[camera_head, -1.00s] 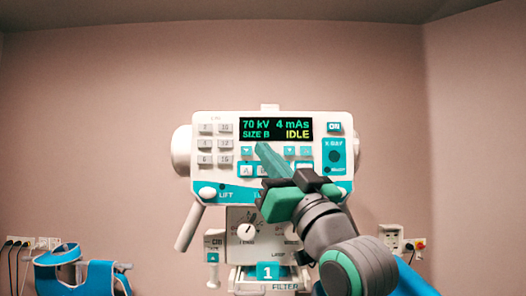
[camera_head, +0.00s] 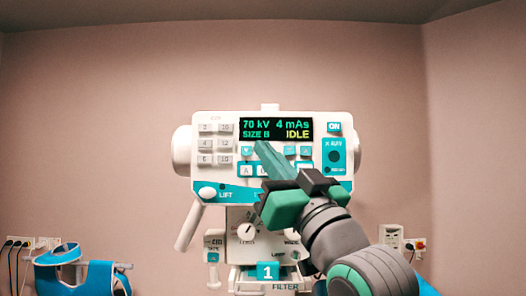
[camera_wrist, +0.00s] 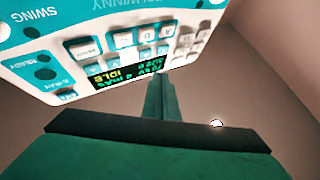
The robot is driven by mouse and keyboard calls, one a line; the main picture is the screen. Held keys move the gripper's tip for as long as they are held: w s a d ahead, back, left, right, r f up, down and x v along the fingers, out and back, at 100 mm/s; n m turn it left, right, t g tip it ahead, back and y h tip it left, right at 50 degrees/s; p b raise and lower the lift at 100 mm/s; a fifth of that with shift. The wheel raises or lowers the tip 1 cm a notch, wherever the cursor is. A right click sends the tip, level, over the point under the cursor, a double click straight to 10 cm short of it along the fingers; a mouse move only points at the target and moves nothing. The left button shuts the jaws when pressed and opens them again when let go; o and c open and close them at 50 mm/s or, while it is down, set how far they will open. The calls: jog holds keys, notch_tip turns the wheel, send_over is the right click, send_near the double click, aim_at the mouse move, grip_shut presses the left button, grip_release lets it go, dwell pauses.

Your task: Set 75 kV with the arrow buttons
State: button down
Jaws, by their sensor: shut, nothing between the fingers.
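The X-ray control panel (camera_head: 222,171) faces me on the tube head. Its display (camera_head: 276,129) reads 70 kV, 4 mAs, SIZE B and IDLE. A row of teal arrow buttons sits under the display; the left one, a down arrow (camera_head: 246,151), is uncovered. My gripper (camera_head: 260,146) is shut and empty, its teal fingertips just below the display, over the kV side of the arrow row. The fingers hide the arrow button beside the down arrow. The wrist view shows the panel upside down with the display (camera_wrist: 128,72) by my fingertips (camera_wrist: 157,82); contact cannot be told.
Grey number keys (camera_head: 215,143) stand left of the display. An ON button (camera_head: 334,127) and the X-RAY button (camera_head: 334,156) are at the right. A dial (camera_head: 247,231) and filter slot (camera_head: 268,272) lie below.

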jog(key=s, duration=0.2)
jog(key=shift+s, duration=0.4)
jog(key=shift+s, duration=0.1)
dwell(2.2)
jog(key=s, duration=0.3)
jog(key=shift+s, duration=0.35)
jog(key=shift+w, duration=0.1)
jog(key=w, duration=0.8)
jog(key=shift+w, duration=0.35)
jog(key=shift+w, duration=0.15)
dwell(2.0)
